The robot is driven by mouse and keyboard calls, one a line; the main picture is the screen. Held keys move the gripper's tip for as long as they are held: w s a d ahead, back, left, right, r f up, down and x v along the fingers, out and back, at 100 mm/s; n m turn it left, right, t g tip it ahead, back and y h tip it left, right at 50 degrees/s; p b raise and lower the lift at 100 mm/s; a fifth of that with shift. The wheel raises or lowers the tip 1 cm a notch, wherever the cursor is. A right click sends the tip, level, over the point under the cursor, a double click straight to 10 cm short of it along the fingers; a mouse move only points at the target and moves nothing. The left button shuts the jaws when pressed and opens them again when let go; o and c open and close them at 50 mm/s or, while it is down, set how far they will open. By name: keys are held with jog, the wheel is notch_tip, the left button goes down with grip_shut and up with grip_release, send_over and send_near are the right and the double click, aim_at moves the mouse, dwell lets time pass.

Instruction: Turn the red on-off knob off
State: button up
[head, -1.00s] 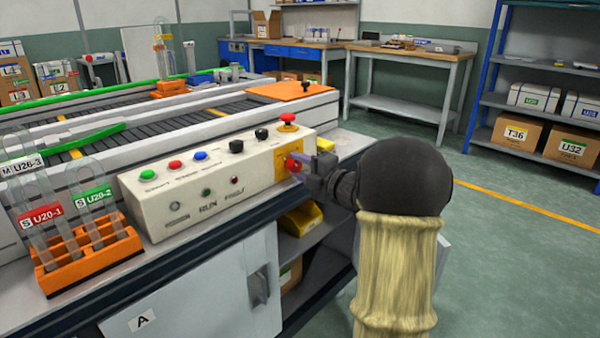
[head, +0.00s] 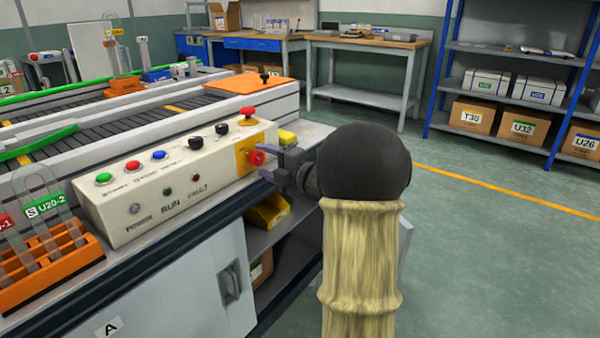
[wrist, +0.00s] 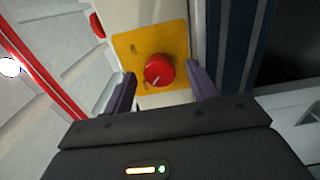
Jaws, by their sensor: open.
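The red on-off knob (head: 257,157) sits on a yellow plate (head: 243,150) at the right end of the beige control panel (head: 150,195). In the wrist view the round red knob (wrist: 159,69) has a pale pointer line toward its lower left, and the yellow plate (wrist: 178,40) shows behind it. My gripper (head: 270,163) is open, with its purple-grey fingers close to the knob. In the wrist view my gripper (wrist: 163,88) has one finger on each side of the knob, with a gap on both sides. The knob is not gripped.
A red mushroom button (head: 248,111) stands on top of the panel, just above the knob. Black, blue, red and green buttons line the panel. An orange rack (head: 50,265) with clear tubes stands at the left. Floor at the right is open.

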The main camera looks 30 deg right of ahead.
jog(key=p+v, duration=0.3)
jog(key=v, duration=1.3)
jog(key=w+a+f+m+g+h+p, duration=0.45)
jog(key=a+m+h, duration=0.35)
jog(key=m, duration=0.6)
jog(key=s+a+f+m+g+y+p, duration=0.1)
jog(key=s+a+f+m+g, duration=0.3)
jog(key=s+a, duration=0.4)
jog(key=s+a+f+m+g+y+p, duration=0.1)
jog(key=s+a+f+m+g+p, duration=0.1)
jog(key=s+a+m+g, duration=0.35)
notch_tip(320, 180, up, 38)
jog(key=s+a+n+p, duration=0.1)
jog(key=a+p, duration=0.1)
jog(key=p, duration=3.5)
jog(key=shift+s+a, duration=0.25)
